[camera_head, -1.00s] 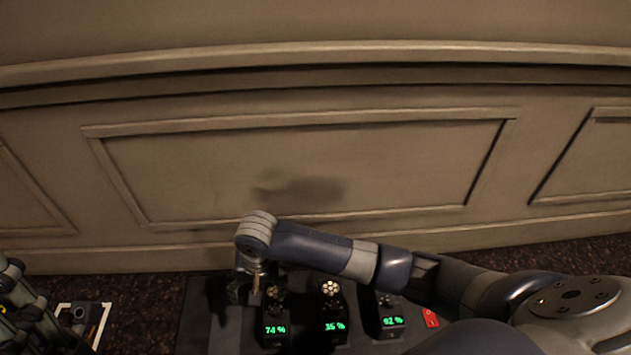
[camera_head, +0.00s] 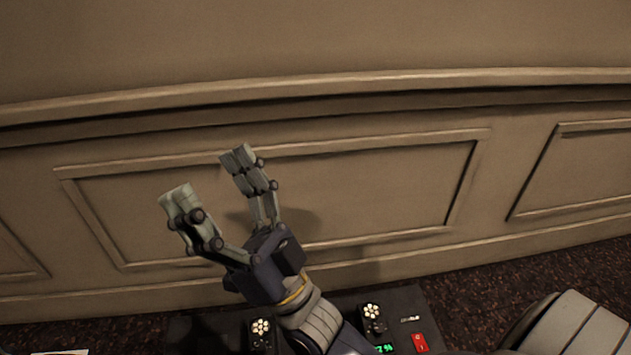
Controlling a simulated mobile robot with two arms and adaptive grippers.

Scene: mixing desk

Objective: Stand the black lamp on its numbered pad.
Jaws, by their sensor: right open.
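My right gripper (camera_head: 209,176) is raised in front of the wall panel, its two fingers spread wide and pointing up and left. Nothing is between them. The forearm covers part of the dark desk unit (camera_head: 408,301) at the bottom. I cannot make out the black lamp or its numbered pad. A thin white strip (camera_head: 60,352) shows at the bottom left edge, too cut off to identify. My left gripper is out of view.
The desk unit carries round clustered knobs, one left of my wrist (camera_head: 261,328) and one right (camera_head: 372,311). A green readout (camera_head: 384,348) and red switch (camera_head: 421,343) sit nearby. The panelled wall (camera_head: 380,190) stands behind.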

